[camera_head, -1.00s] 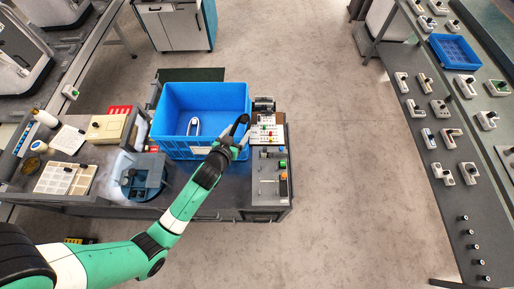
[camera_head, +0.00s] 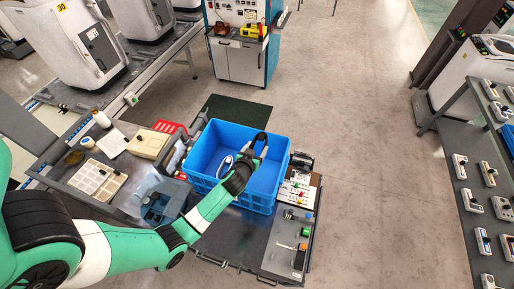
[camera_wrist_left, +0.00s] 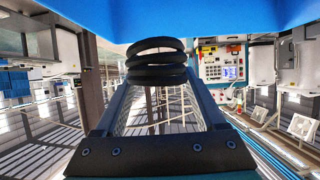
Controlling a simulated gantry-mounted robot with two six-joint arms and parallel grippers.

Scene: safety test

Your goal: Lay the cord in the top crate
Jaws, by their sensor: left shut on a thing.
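The black cord (camera_wrist_left: 157,68) is a bundle of several coils between the fingertips of my left gripper (camera_wrist_left: 158,85) in the left wrist view. In the head view the cord (camera_head: 260,139) is a small dark loop at the end of my left gripper (camera_head: 250,155). The gripper is shut on it, over the opening of the blue crate (camera_head: 280,165). A blue wall also fills the top of the wrist view (camera_wrist_left: 225,15). A pale looped item (camera_head: 226,166) lies inside the crate. Whether another crate is beneath is unclear. My right gripper is out of view.
The crate stands on a grey bench (camera_head: 235,235). A panel with coloured knobs (camera_head: 297,190) is at its right, and a blue-grey fixture (camera_head: 160,203) at its left. A red basket (camera_head: 170,127) and a parts tray (camera_head: 97,178) are farther left. Open floor lies right.

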